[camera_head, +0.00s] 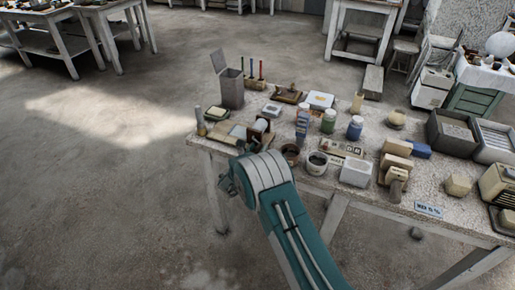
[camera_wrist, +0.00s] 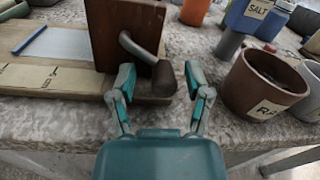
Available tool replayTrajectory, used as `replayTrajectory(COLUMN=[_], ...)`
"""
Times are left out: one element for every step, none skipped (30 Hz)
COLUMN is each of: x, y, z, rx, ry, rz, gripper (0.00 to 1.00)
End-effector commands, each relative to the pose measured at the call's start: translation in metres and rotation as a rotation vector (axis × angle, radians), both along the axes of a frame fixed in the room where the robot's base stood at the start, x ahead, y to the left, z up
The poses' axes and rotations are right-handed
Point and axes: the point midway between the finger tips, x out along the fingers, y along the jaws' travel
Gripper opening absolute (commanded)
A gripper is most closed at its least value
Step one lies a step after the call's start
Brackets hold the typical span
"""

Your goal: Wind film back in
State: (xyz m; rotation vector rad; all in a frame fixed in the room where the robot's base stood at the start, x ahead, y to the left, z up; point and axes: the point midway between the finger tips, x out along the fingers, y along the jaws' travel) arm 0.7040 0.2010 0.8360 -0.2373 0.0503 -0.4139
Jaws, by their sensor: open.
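In the wrist view a brown wooden block (camera_wrist: 120,38) stands upright on a flat board at the table's front edge. A bent metal crank (camera_wrist: 138,48) comes out of its face and ends in a dark wooden knob (camera_wrist: 163,80). My gripper (camera_wrist: 159,70) is open, with one finger on each side of the knob; I cannot tell whether either touches it. A pale strip (camera_wrist: 50,80) with small marks runs left from the block, and a pale grey sheet (camera_wrist: 60,44) lies behind it. I cannot tell which is the film. In the head view my arm hides most of the gripper.
Right of my gripper stands a brown labelled pot (camera_wrist: 262,85), with a white pot (camera_wrist: 308,95) beside it. A blue container marked SALT (camera_wrist: 255,17) is behind. In the head view the table (camera_head: 470,225) is crowded to the right; open floor (camera_head: 110,150) lies left.

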Motion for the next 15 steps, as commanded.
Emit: replayTrajectory(x=[0.0002,0.0001,0.0000,0.0000,0.0000,-0.0001,-0.0002,-0.0001,-0.0003,-0.0002,-0.0002,-0.0001,-0.0002,-0.0001,0.0000], y=[-0.0003,-0.0003,0.0000,0.0003,0.0007,0.0012,0.0016,0.0019,0.0023,0.0025,0.0026,0.0027,0.0028,0.0030,0.0032], z=[0.0000,0.0000,0.0000,0.0000,0.0000,-0.0001,-0.0002,-0.0003,-0.0004,-0.0004,-0.0003,0.0000,0.0002,0.0005,0.0009], rx=[0.000,0.000,0.000,0.000,-0.001,-0.001,-0.002,-0.002,-0.003,-0.003,-0.004,-0.003,-0.003,-0.003,-0.002], ry=[0.000,0.000,0.000,0.000,0.000,0.000,0.000,0.000,0.000,0.000,-0.001,-0.001,-0.001,-0.002,-0.003], rz=[0.000,0.000,0.000,0.000,0.000,0.000,0.000,0.000,0.000,0.000,0.000,0.000,0.000,0.001,0.002], gripper=[0.64,0.64,0.64,0.64,0.64,0.50,0.37,0.23,0.06,0.00,0.00,0.00,0.00,0.00,0.00])
